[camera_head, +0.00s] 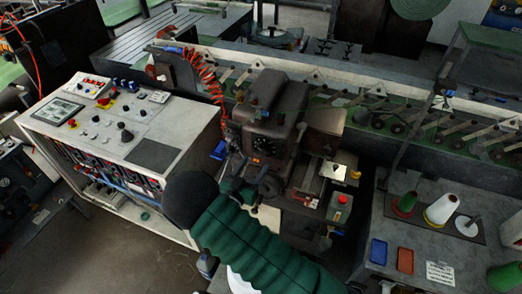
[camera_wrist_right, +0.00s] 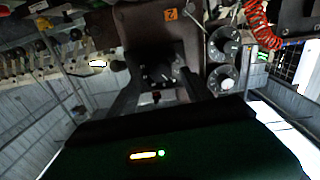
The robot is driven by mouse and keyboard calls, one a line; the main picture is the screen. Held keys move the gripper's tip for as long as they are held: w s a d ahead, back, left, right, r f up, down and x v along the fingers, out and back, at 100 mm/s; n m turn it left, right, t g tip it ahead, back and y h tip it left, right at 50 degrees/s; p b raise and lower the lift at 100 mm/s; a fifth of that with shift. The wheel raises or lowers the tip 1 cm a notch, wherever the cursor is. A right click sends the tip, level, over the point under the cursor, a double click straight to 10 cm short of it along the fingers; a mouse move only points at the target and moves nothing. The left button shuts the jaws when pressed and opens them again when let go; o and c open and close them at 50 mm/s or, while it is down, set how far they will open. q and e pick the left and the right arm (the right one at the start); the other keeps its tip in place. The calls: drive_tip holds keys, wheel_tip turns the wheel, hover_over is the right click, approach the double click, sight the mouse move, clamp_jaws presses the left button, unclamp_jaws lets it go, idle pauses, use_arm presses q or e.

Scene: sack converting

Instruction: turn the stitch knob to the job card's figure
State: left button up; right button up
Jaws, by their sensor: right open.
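The brown sewing machine head (camera_head: 268,112) stands in the middle of the head view, with a dark round dial (camera_head: 264,146) on its front. My right gripper (camera_head: 240,168) is in front of that face, partly hidden by my dark wrist. In the right wrist view the right gripper (camera_wrist_right: 160,78) is open, its two dark fingers pointing at the machine. A small dark part with pale marks (camera_wrist_right: 158,73) shows between the fingertips; I cannot tell whether they touch it. Two dark knobs (camera_wrist_right: 222,43) (camera_wrist_right: 222,78) sit beside the fingers. A white printed card (camera_head: 440,273) lies at lower right, unreadable. My left gripper is out of view.
A white control cabinet (camera_head: 185,158) stands left of the machine, and a coiled red hose (camera_head: 208,76) hangs between them. A red button (camera_head: 342,199) is right of the machine. The grey table (camera_head: 416,240) at right holds thread cones (camera_head: 441,209) and small trays (camera_head: 405,260).

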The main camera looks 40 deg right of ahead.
sight(261, 152)
drive_tip(key=x, duration=0.1)
drive_tip(key=p+x, duration=0.1)
drive_tip(key=x, duration=0.1)
drive_tip(key=shift+w+d+r, duration=0.2)
drive_tip(key=shift+w, duration=0.05)
drive_tip(key=shift+w+d+r, duration=0.15)
drive_tip(key=shift+d, duration=0.4)
drive_tip(key=shift+w+d+f, duration=0.15)
drive_tip(key=shift+d+f, duration=0.1)
drive_tip(key=shift+d, duration=0.1)
drive_tip(key=c, duration=0.7)
clamp_jaws()
